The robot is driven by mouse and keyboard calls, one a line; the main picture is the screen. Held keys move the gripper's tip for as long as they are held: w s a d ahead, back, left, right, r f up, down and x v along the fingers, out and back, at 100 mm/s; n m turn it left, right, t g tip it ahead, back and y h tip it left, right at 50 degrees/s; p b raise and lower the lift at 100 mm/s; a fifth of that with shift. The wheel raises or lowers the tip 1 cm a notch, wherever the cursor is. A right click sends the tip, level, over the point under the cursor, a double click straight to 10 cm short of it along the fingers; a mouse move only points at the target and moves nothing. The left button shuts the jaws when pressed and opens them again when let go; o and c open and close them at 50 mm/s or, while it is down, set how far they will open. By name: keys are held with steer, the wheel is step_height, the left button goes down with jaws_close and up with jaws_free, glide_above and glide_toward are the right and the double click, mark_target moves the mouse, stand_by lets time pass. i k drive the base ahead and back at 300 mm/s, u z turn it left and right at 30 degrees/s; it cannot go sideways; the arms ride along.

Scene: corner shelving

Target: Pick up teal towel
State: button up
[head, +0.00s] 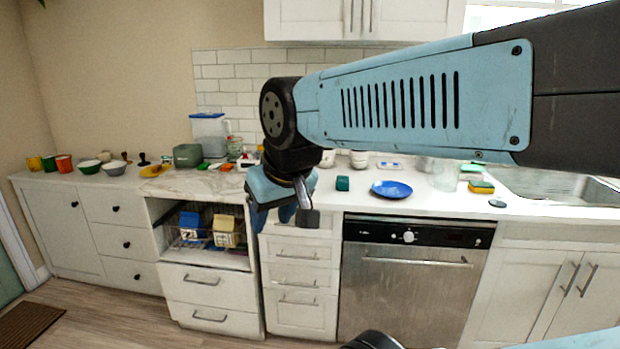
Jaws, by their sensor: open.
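A small, dark teal bundle (342,183) sits on the white counter, left of a blue plate; it looks like the teal towel, but it is too small to be sure. My gripper (284,217) hangs at the end of my arm in front of the counter edge, left of the teal bundle and lower in the picture. It is open, with nothing visible between its fingers. The gripper and the teal bundle are apart.
The blue plate (391,189) lies right of the bundle. A clear glass (445,177), sponges (481,187) and the sink (550,184) are farther right. Bowls (114,168) and a green container (188,155) stand left. A dishwasher (412,275) is below the counter.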

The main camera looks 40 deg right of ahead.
mark_target(342, 183)
steer(key=z, duration=0.15)
steer(key=i, duration=0.9)
steer(key=z, duration=0.85)
steer(key=i, duration=0.4)
steer(key=z, duration=0.35)
steer(key=k, duration=0.75)
steer(key=z, duration=0.2)
steer(key=i, duration=0.75)
steer(key=u, duration=0.1)
